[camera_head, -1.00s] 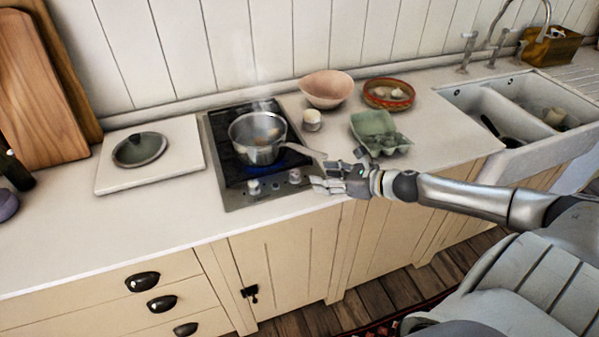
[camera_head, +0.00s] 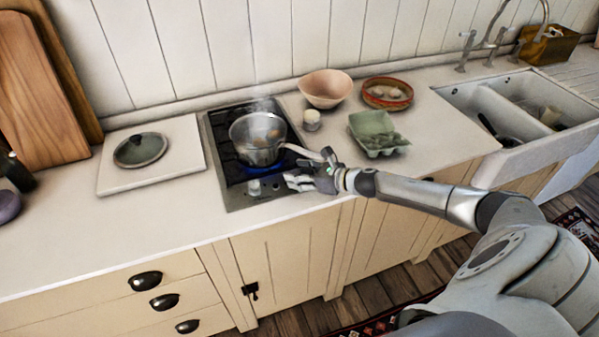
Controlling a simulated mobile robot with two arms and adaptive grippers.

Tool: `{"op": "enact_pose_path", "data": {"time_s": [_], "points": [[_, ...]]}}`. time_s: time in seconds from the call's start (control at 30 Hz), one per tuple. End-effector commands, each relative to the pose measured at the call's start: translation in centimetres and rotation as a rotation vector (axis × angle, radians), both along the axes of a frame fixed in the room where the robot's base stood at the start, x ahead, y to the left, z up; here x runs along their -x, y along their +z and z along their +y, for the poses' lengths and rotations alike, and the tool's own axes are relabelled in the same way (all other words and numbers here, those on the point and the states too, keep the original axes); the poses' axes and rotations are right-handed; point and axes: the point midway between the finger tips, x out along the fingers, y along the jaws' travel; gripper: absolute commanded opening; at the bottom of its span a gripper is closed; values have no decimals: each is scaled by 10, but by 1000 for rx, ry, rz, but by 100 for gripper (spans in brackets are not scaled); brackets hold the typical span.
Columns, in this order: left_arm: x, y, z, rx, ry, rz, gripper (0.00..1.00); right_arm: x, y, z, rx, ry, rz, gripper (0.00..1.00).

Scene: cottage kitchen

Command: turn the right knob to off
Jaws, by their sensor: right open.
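The small black cooktop (camera_head: 214,127) is set in the counter, with a steaming pot (camera_head: 257,147) on it. A blue flame shows under the pot. The left knob (camera_head: 254,187) is visible at the cooktop's front edge. The right knob is hidden behind my right gripper (camera_head: 293,181), which is open at the cooktop's front right corner, its fingers pointing left. I cannot tell whether the fingers touch the knob. The pot's handle points right, just above the gripper. My left gripper is not in view.
A green egg carton (camera_head: 377,134), a small white jar (camera_head: 311,120), a pink bowl (camera_head: 326,89) and a red-rimmed dish (camera_head: 387,94) stand right of the cooktop. A lid (camera_head: 140,150) lies on a white board (camera_head: 180,165).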

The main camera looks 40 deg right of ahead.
Motion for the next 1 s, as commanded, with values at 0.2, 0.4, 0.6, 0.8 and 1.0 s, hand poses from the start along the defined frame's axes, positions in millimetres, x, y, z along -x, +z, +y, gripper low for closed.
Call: {"op": "enact_pose_path", "data": {"time_s": [0.2,0.4,0.6,0.8,1.0], "points": [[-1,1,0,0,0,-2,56,-2,-1,1,1,0,1,49],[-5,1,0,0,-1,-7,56,-2,-1,1,1,0,1,38],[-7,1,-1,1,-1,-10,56,-2,-1,0,1,-1,1,12],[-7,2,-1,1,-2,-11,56,-1,-1,1,1,-9,1,8],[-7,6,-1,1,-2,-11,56,0,-1,3,-2,-68,2,8]]}}
